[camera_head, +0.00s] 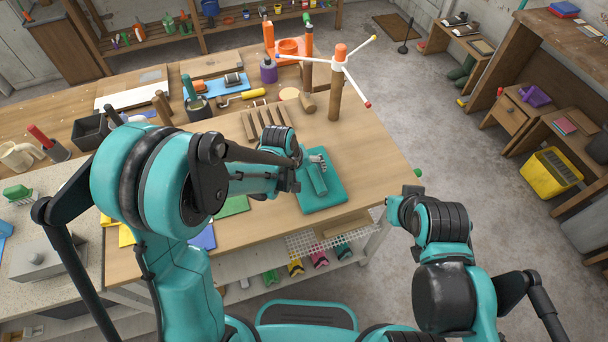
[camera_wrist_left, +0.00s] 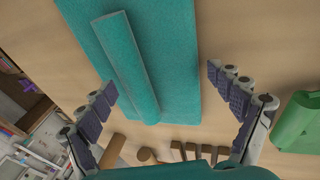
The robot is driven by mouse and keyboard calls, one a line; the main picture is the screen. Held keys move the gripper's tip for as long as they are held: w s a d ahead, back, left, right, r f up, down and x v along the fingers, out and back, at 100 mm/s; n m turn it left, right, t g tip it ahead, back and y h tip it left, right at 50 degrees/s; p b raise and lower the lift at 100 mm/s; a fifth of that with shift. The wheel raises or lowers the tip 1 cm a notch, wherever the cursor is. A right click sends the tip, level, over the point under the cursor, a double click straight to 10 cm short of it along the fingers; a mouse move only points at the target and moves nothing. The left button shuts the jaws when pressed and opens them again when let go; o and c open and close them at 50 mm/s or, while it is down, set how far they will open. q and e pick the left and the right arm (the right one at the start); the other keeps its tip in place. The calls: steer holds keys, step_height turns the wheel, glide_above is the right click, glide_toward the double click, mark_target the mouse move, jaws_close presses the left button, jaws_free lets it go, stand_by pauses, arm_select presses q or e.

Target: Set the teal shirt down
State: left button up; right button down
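The teal shirt (camera_head: 322,195) lies as a flat folded square on the wooden table near its front edge. A teal roll (camera_head: 313,178) lies across its top; I cannot tell whether it is part of the shirt. In the left wrist view the shirt (camera_wrist_left: 172,60) and the roll (camera_wrist_left: 128,65) lie beyond my fingertips. My left gripper (camera_head: 308,160) is over the shirt's far left part, and its fingers (camera_wrist_left: 163,82) are spread wide with nothing between them. My right gripper (camera_head: 393,208) is off the table's right front edge; its fingers are not clear.
A slotted wooden rack (camera_head: 262,120) stands behind the left gripper. A wooden post with white arms (camera_head: 335,95) rises farther back. A green folded cloth (camera_head: 232,205) and a blue one (camera_head: 203,238) lie to the left. The tabletop right of the shirt is clear.

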arm_select(q)
steer(key=shift+r, duration=0.1)
steer(key=shift+r, duration=0.25)
steer(key=p+v, duration=0.4)
steer(key=v, duration=0.8)
steer(key=s+a+r+m+t+y, duration=0.2)
steer(key=s+a+r+m+t, duration=0.2)
steer(key=s+a+r, duration=0.3)
steer(key=s+a, duration=0.5)
steer(key=s, duration=0.1)
steer(key=shift+m, duration=0.3)
steer(key=shift+s, duration=0.1)
step_height(320, 180, down, 10)
steer(key=b, duration=1)
steer(key=shift+r, duration=0.2)
